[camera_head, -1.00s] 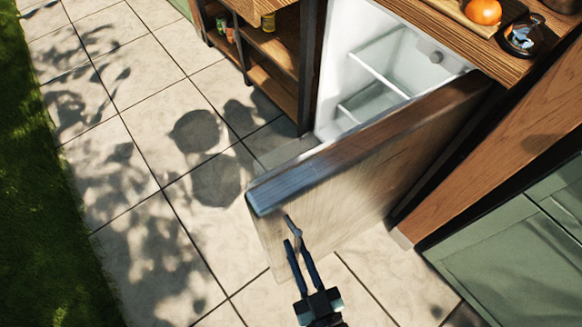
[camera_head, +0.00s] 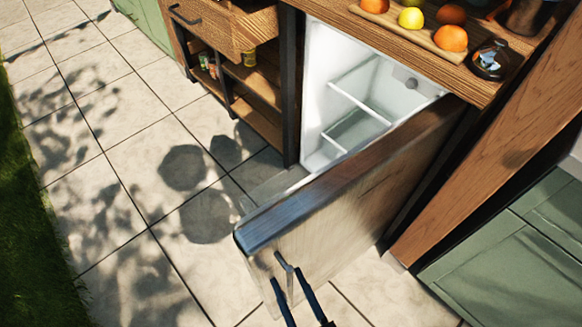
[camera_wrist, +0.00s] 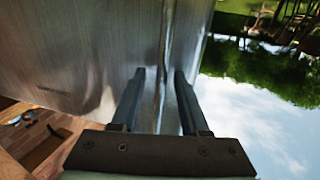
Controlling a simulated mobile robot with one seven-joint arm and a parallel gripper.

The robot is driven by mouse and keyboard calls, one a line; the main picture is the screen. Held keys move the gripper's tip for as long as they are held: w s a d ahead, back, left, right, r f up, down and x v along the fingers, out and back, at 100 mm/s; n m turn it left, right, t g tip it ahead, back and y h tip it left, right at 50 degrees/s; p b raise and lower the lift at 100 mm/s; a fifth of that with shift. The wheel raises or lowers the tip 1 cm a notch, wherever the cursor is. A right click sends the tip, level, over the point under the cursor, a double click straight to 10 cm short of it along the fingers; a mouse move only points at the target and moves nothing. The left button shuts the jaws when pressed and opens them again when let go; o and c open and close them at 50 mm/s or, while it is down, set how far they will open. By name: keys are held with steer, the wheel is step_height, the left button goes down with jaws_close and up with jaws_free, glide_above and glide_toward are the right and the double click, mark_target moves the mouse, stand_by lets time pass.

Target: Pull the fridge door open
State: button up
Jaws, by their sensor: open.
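The fridge door (camera_head: 340,205) stands wide open, swung out from the cabinet. Its outer face is brushed metal and fills the left of the wrist view (camera_wrist: 80,50). The white fridge interior (camera_head: 345,65) with shelves shows behind it. A thin metal handle (camera_head: 286,268) is on the outer face near the door's free edge. My gripper (camera_head: 285,276) is at the handle, its lower part cut off by the picture's bottom. In the wrist view the open fingers (camera_wrist: 160,74) stand on either side of the handle bar (camera_wrist: 163,45), with gaps visible; contact is unclear.
A wooden counter above the fridge holds a board (camera_head: 425,38) with fruit and a small dark jar (camera_head: 489,60). An open shelf unit with a pulled-out drawer (camera_head: 250,28) stands left. Green cabinets (camera_head: 510,245) are at right. The paved floor (camera_head: 130,180) left of the door is clear.

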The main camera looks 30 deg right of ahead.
steer(key=s+a, duration=0.1)
steer(key=s, duration=1.1)
steer(key=shift+s+a+p, duration=0.25)
steer(key=shift+s+p, duration=0.1)
steer(key=shift+s, duration=0.05)
